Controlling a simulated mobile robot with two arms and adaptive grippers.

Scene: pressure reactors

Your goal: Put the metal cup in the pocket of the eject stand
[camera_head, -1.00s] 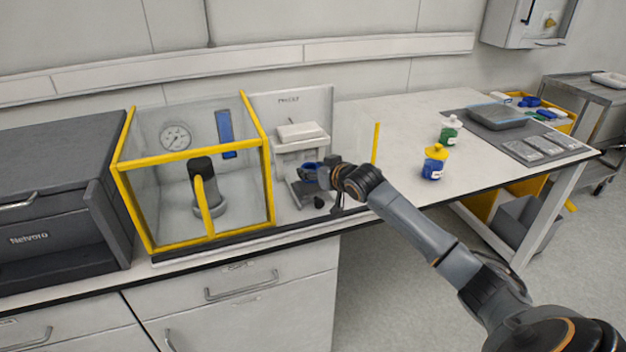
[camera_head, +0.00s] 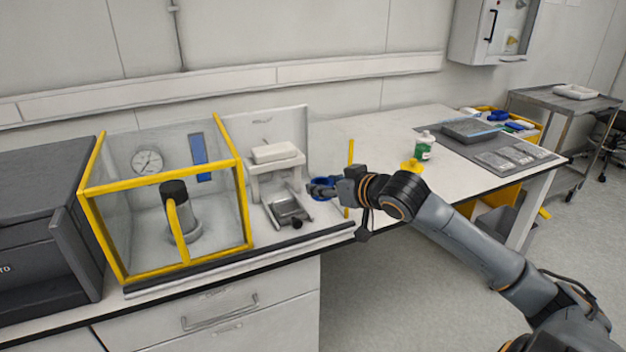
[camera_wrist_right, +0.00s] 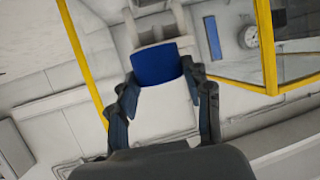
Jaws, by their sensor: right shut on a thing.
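My right gripper (camera_head: 322,188) is shut on a small blue cup-like thing (camera_wrist_right: 158,62), which shows between the fingertips in the wrist view. Its visible side is blue; I cannot tell if it is the metal cup. The gripper is over the counter, to the right of a white stand (camera_head: 276,155) with a top block and legs. A grey metal tray (camera_head: 288,208) with a dark knob sticks out at the stand's front; it is apart from the gripper. I cannot make out a pocket for certain. My left gripper is not in view.
A yellow-framed clear enclosure (camera_head: 165,186) with a gauge and a dark-topped cylinder stands left of the stand. A yellow post (camera_head: 350,152) rises just behind the right arm. A green bottle (camera_head: 424,146) and a grey mat (camera_head: 500,152) are farther right.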

